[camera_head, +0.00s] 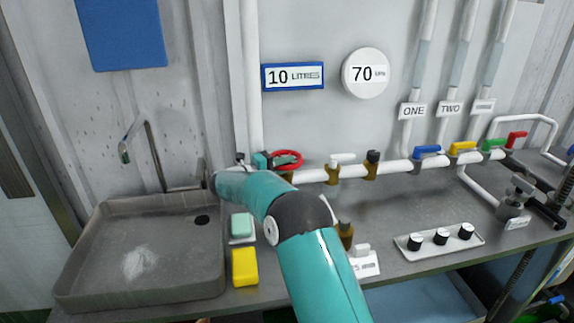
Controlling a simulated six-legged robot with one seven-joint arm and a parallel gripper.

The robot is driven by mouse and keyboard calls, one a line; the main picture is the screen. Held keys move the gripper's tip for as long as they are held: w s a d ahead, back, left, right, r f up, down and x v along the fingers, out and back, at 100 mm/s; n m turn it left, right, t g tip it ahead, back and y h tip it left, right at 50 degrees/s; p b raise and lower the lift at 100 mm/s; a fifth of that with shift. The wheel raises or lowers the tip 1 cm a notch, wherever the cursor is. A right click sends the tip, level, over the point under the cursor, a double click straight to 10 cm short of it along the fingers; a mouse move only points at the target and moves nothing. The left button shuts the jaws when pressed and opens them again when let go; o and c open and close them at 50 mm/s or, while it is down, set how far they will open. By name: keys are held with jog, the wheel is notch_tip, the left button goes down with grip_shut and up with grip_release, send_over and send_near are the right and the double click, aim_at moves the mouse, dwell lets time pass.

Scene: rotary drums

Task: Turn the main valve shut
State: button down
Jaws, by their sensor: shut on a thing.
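The main valve appears as a red ring-shaped handwheel (287,153) on the white pipe along the back wall, below the "10 LITRES" sign. My gripper (270,161) is at the left side of this wheel, and its teal body shows behind my forearm. It is shut on the red wheel at its left edge. The fingertips are small and partly hidden, so the exact grip is hard to see. My teal arm hides part of the pipe and counter below the valve.
A grey sink (150,250) with a tap (150,150) is at left. A yellow sponge (244,267) and green soap (242,225) lie beside it. Blue, yellow, green and red handles (463,147) line the pipe at right. A white tray with black knobs (440,240) is on the counter.

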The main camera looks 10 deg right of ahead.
jog(key=shift+a+m+g, duration=0.1)
jog(key=shift+m+g, duration=0.2)
jog(key=c, duration=1.4)
grip_release()
jog(key=shift+w, duration=0.1)
jog(key=shift+o, duration=0.2)
jog(key=v, duration=1.3)
jog(key=shift+a, duration=0.4)
